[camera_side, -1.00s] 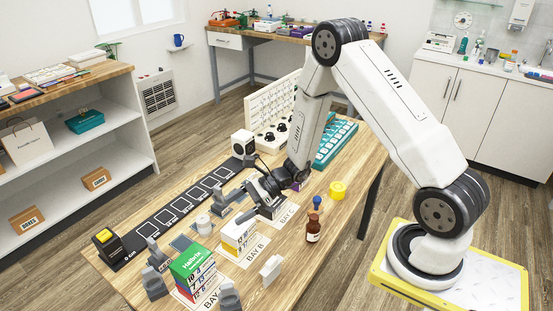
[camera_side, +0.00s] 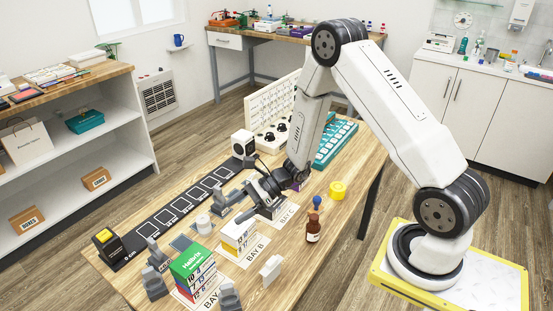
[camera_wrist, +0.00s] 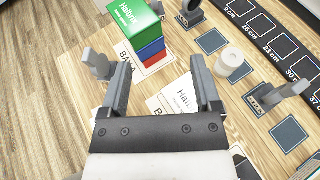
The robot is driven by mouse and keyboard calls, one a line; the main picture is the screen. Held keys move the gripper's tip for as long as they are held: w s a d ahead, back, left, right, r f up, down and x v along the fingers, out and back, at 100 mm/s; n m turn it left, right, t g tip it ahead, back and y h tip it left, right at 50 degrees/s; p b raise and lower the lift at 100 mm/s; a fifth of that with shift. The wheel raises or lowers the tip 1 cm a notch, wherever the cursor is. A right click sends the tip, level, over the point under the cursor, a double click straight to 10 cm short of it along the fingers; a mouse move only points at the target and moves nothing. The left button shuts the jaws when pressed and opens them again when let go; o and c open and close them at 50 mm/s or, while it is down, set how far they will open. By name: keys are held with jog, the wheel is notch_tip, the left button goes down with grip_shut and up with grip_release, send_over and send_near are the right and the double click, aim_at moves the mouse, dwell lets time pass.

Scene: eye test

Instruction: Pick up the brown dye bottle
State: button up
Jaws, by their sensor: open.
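The brown dye bottle (camera_side: 313,231) stands upright on the wooden table in the side view, with a pale label and a dark cap. A small blue-topped object (camera_side: 317,201) is just behind it. My gripper (camera_side: 237,205) is open, to the left of the bottle and well apart from it, over the bay cards. In the wrist view my gripper (camera_wrist: 160,64) has its two fingers spread with nothing clasped between them. The bottle does not show in the wrist view.
A green-topped box stack (camera_side: 193,265) and a white stack (camera_side: 238,237) stand on bay cards. A white block (camera_side: 271,270) and a yellow round object (camera_side: 337,190) flank the bottle at a distance. Grey upright holders (camera_side: 229,296) stand near the stacks. A black marked strip (camera_side: 180,205) lies behind.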

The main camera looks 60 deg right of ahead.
aim_at(313, 221)
jog(key=s+a+f+n+g, duration=0.25)
jog(key=s+n+g, duration=0.2)
jog(key=s, duration=0.25)
jog(key=s+a+f+n+g, duration=0.1)
jog(key=s+a+n+g, duration=0.3)
jog(key=s+g, duration=0.3)
jog(key=s+d+n+g+h, duration=0.4)
jog(key=s+n+h, duration=0.1)
jog(key=s, duration=0.2)
jog(key=s+d+n+g+h, duration=0.3)
jog(key=s+n+g+h, duration=0.2)
jog(key=s, duration=0.3)
jog(key=w+d+n+t+h, duration=0.1)
jog(key=d+n+t+h, duration=0.3)
jog(key=d+n+h, duration=0.8)
jog(key=shift+w+a+f+n+t+h, duration=0.35)
jog(key=shift+w+f+n+t, duration=0.3)
jog(key=shift+w+n+t, duration=1.7)
jog(key=shift+w+a+f+n+t+h, duration=0.5)
jog(key=shift+w+n+t, duration=1.3)
jog(key=shift+n+t, duration=1)
jog(key=shift+w+a+f+n+t+h, duration=0.25)
jog(key=shift+w+f+n+t, duration=0.5)
jog(key=shift+w+n+t, duration=1.6)
